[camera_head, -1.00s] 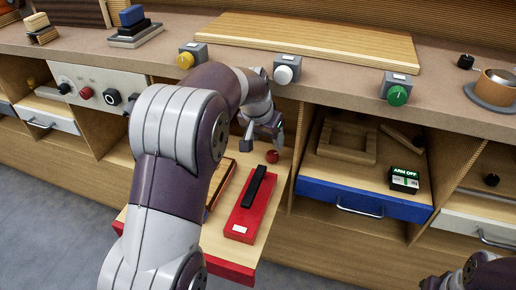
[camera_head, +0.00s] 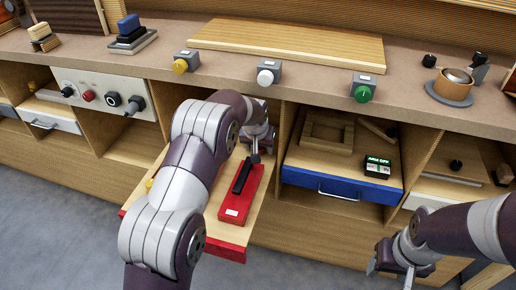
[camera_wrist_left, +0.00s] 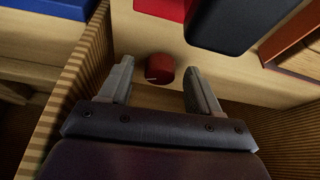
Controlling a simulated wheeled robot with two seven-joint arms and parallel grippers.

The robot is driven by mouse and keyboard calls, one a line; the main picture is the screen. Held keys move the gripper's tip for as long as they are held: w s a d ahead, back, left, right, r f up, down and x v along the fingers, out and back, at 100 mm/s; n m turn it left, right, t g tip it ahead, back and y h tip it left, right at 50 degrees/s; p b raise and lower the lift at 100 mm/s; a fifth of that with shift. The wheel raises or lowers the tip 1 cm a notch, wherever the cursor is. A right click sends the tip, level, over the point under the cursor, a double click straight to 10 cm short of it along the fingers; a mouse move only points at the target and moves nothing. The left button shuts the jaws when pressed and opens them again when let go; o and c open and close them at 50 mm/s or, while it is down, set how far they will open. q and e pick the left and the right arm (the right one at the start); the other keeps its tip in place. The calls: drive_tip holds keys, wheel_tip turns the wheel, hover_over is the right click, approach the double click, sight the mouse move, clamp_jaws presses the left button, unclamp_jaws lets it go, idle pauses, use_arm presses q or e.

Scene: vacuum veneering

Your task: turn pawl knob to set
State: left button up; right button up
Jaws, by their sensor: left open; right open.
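A small red knob (camera_wrist_left: 160,68) with a white index line sits on the wooden floor of the pulled-out red-fronted drawer (camera_head: 228,250). In the left wrist view it lies between the fingertips of my open left gripper, with gaps on both sides. In the head view my left gripper (camera_head: 256,150) points down at the drawer's back right and hides the knob. I cannot tell whether this knob is the pawl knob. My right gripper (camera_head: 391,270) is open and empty at the lower right, away from the bench.
A red block (camera_head: 236,206) with a black bar (camera_head: 242,177) lies in the drawer beside my left gripper. A wooden divider (camera_wrist_left: 75,85) stands close by. A blue-fronted drawer (camera_head: 340,190) is to the right. Yellow, white and green knobs line the bench edge above.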

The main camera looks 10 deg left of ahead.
use_arm(q)
drive_tip(key=shift+w+f, duration=0.1)
drive_tip(key=c, duration=1)
drive_tip(key=shift+r+m+p, duration=0.3)
drive_tip(key=shift+m+p, duration=0.1)
drive_tip(key=shift+p, duration=0.4)
drive_tip(key=shift+c, duration=0.2)
drive_tip(key=shift+a+f+m+h+p, duration=0.1)
drive_tip(key=shift+m+h+p, duration=0.2)
drive_tip(key=shift+f, duration=0.1)
drive_tip(key=o, duration=1)
drive_tip(key=shift+o, duration=0.2)
